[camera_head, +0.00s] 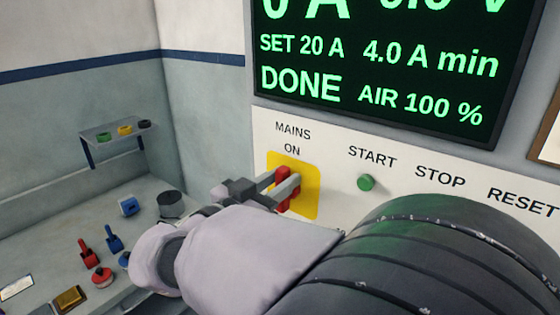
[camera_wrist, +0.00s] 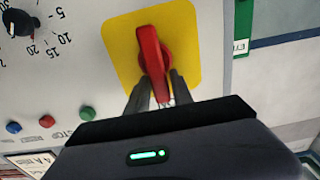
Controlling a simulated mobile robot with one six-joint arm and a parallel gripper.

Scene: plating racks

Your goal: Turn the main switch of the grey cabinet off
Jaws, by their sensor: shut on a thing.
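The main switch is a red handle (camera_head: 283,178) on a yellow plate (camera_head: 309,196) on the cabinet's pale front panel, under the words MAINS and ON. In the head view the handle stands roughly upright, close to the ON mark. My gripper (camera_head: 283,187) reaches it from the left and is shut on the red handle. In the wrist view the red handle (camera_wrist: 150,50) points down between the two grey fingers of my gripper (camera_wrist: 154,92), on the yellow plate (camera_wrist: 185,25). The fingers hide part of the handle in the head view.
A green START button (camera_head: 365,182) sits right of the switch, with STOP and RESET labels beyond. The display (camera_head: 395,60) above reads DONE. A bench (camera_head: 50,245) at left holds red and blue clips and a dark cup (camera_head: 170,204); a small shelf (camera_head: 117,132) hangs above.

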